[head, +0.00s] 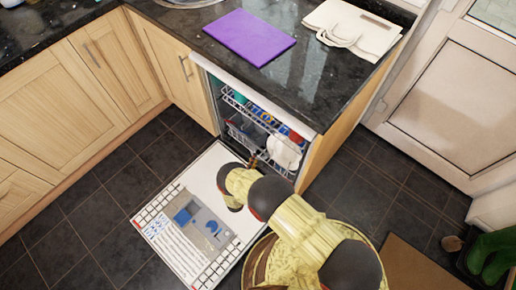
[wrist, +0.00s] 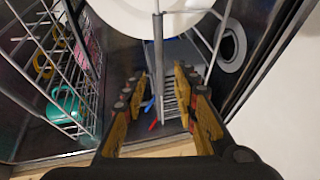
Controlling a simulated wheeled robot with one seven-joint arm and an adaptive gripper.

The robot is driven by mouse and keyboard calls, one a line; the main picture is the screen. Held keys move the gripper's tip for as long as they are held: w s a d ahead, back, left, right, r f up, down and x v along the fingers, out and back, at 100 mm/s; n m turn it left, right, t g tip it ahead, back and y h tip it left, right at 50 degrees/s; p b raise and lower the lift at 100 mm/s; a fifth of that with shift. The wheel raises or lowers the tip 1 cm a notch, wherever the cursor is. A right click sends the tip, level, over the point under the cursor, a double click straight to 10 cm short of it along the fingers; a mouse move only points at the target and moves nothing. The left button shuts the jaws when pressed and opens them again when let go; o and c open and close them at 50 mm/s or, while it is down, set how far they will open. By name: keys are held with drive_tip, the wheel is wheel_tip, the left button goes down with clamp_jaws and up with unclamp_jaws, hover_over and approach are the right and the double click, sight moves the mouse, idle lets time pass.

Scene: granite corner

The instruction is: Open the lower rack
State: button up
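The dishwasher stands open, its door (head: 190,225) folded down flat. Inside it, the lower rack (head: 240,135) is a wire basket largely inside the cavity, below the upper rack (head: 240,100). A white plate (head: 284,152) shows at the right of the cavity and fills the top of the wrist view (wrist: 150,12). My gripper (wrist: 160,82) is at the front of the cavity, its two yellow fingers apart. A grey upright rod (wrist: 158,60) shows between the fingers in the wrist view; contact cannot be told. My arm hides part of the lower rack in the head view.
A wire rack with a teal cup (wrist: 65,103) lies left in the wrist view. A black counter above carries a purple board (head: 249,37) and a cream bag (head: 350,28). Wooden cabinets (head: 60,100) stand left. Dark floor is clear left of the door.

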drive_tip(key=b+x, duration=0.2)
drive_tip(key=x, duration=0.5)
drive_tip(key=shift+w, duration=0.2)
drive_tip(key=shift+f, duration=0.1)
drive_tip(key=shift+c, duration=0.2)
clamp_jaws()
idle(0.5)
